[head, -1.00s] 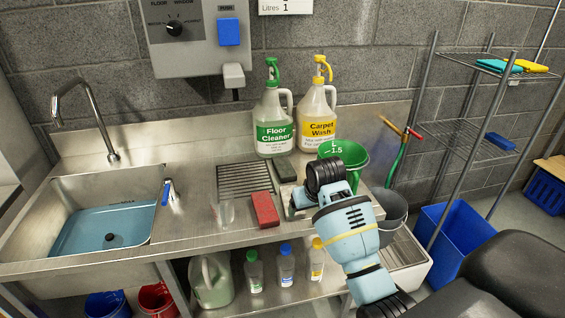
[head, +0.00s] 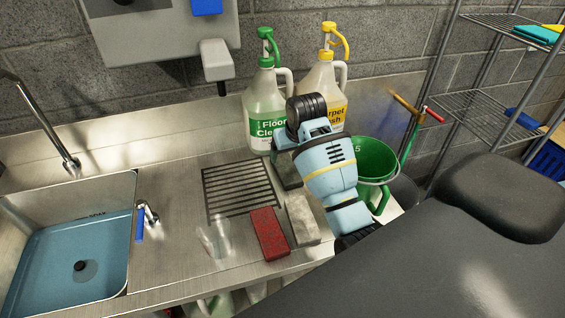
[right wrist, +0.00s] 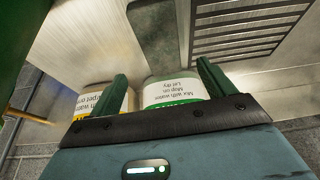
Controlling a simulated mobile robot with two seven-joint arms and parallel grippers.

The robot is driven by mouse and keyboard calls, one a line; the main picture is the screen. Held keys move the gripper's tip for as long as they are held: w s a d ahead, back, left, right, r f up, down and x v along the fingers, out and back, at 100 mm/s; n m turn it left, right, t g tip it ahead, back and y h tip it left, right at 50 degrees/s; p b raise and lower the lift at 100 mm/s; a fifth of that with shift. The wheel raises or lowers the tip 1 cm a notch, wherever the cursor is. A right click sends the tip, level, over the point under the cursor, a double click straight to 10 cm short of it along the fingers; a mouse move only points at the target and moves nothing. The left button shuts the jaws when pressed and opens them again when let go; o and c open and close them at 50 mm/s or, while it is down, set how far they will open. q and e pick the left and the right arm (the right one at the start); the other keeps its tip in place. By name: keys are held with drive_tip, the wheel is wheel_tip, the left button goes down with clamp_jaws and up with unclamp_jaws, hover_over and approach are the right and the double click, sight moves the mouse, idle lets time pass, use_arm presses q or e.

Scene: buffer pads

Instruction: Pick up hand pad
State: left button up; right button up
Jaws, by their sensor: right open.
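Three pads lie on the steel counter: a red one (head: 268,233), a grey one (head: 302,218) and a dark one (head: 288,172). I cannot tell which is called the hand pad. The dark pad is partly hidden by my right wrist. My right gripper (head: 281,142) is over the counter by the dark pad, in front of the Floor Cleaner bottle. In the right wrist view my right gripper (right wrist: 163,82) has its two fingers apart with nothing between them. A dark grey pad (right wrist: 153,28) lies beyond the fingertips there. My left gripper is not in view.
The Floor Cleaner bottle (head: 263,108) and Carpet Wash bottle (head: 327,82) stand close behind the gripper. A green jug (head: 372,160) is to its right. A clear cup (head: 217,240), drain grille (head: 238,188) and sink (head: 70,262) lie to the left.

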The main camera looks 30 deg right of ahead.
sight(286, 167)
drive_tip(key=shift+s+f, duration=0.15)
drive_tip(key=shift+f, duration=0.35)
drive_tip(key=shift+w+f, duration=0.5)
drive_tip(key=shift+f, duration=0.2)
drive_tip(key=shift+x, duration=2.55)
drive_tip(key=shift+s, duration=0.1)
drive_tip(key=c, duration=1.1)
